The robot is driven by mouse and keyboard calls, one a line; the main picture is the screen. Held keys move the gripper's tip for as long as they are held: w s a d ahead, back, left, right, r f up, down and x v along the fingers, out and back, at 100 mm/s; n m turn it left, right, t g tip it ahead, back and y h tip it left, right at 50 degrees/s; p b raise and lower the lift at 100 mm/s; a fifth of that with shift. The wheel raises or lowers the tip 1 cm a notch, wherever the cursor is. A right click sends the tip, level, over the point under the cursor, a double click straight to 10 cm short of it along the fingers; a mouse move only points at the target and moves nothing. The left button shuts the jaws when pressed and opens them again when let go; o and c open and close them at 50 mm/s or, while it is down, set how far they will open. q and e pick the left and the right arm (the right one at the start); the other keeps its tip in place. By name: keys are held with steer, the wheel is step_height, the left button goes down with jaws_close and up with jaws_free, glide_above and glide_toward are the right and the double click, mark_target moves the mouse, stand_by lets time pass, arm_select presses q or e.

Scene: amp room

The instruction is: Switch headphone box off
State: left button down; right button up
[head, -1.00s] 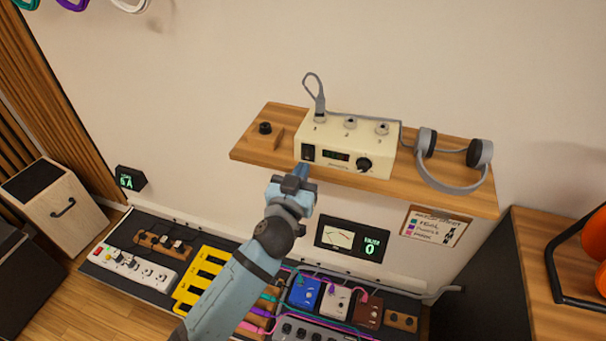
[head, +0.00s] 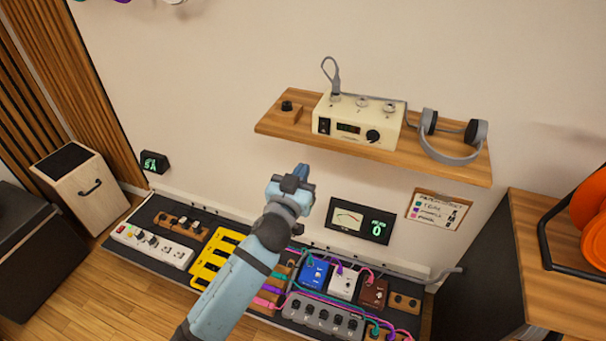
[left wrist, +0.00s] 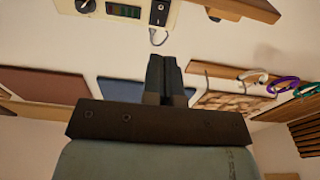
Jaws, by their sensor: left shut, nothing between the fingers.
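The headphone box (head: 348,130) is a cream unit on a wooden wall shelf. Its front has a black rocker switch (head: 324,126) at the left, a small display with green marks, and a black knob (head: 373,136). In the left wrist view the switch (left wrist: 160,13) shows at the top, beside the display. My left gripper (head: 301,170) is shut and empty, below and to the left of the box, apart from it. Its closed fingers (left wrist: 164,62) also show in the left wrist view. The rocker's position is too small to tell. My right gripper is not in view.
The shelf (head: 430,164) also holds grey headphones (head: 452,145) and a small block with a black knob (head: 287,107). Below are a lit meter panel (head: 361,221) and a pedalboard with several pedals. Orange cable coils (head: 590,213) stand at right. The wall before the gripper is clear.

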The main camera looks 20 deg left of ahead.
arm_select(q)
steer(key=shift+s+f, duration=0.1)
steer(key=shift+s, duration=0.25)
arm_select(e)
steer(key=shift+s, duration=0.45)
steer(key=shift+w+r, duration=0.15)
arm_select(q)
steer(key=s+f+m+g+h, duration=0.25)
steer(key=s+f+g, duration=0.55)
steer(key=s+f, duration=1.7)
step_height(320, 180, up, 14)
steer(key=s+p, duration=0.2)
steer(key=p, duration=1.1)
steer(key=shift+a, duration=0.4)
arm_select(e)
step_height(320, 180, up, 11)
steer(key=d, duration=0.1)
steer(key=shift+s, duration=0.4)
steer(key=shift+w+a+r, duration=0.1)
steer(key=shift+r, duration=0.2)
